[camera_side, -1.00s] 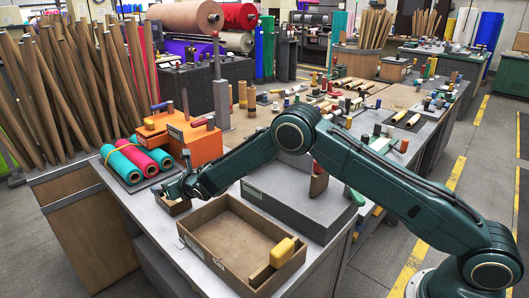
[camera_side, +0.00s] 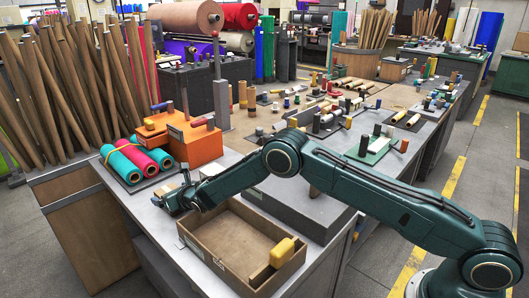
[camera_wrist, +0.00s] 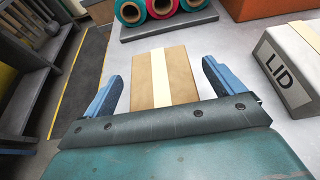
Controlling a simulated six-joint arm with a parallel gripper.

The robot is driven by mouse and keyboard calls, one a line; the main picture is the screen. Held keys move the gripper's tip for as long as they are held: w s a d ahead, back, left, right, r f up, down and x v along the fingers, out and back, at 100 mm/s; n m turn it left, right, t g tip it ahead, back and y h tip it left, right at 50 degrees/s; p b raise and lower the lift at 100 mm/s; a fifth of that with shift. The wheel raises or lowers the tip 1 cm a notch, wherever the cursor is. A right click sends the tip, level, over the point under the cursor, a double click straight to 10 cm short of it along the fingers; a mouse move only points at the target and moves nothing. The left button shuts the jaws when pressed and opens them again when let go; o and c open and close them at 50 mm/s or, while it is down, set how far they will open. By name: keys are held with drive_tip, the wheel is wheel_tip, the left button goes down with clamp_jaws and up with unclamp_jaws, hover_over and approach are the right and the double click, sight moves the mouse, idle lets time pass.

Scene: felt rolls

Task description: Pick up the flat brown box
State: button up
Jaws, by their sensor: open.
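The flat brown box (camera_wrist: 146,82) lies on the grey table in the wrist view, with a pale strip of tape along its middle. My gripper (camera_wrist: 160,72) is open, with one blue finger on each side of the near part of the box. I cannot tell whether the fingers touch it. In the side view my gripper (camera_side: 172,201) is low over the left part of the table and hides most of the box. A small tan part of it shows at the gripper (camera_side: 166,189).
A large open brown tray (camera_side: 213,263) with a yellow-handled piece inside stands just right of my gripper. Teal and red felt rolls (camera_side: 140,160) lie behind it beside an orange box (camera_side: 193,146). A block marked LID (camera_wrist: 287,72) is on the right.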

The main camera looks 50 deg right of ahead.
drive_tip(key=shift+w+f, duration=0.2)
drive_tip(key=shift+w, duration=0.2)
drive_tip(key=shift+c, duration=0.4)
drive_tip(key=c, duration=1.3)
drive_tip(key=shift+r, duration=0.15)
wheel_tip(320, 180, up, 20)
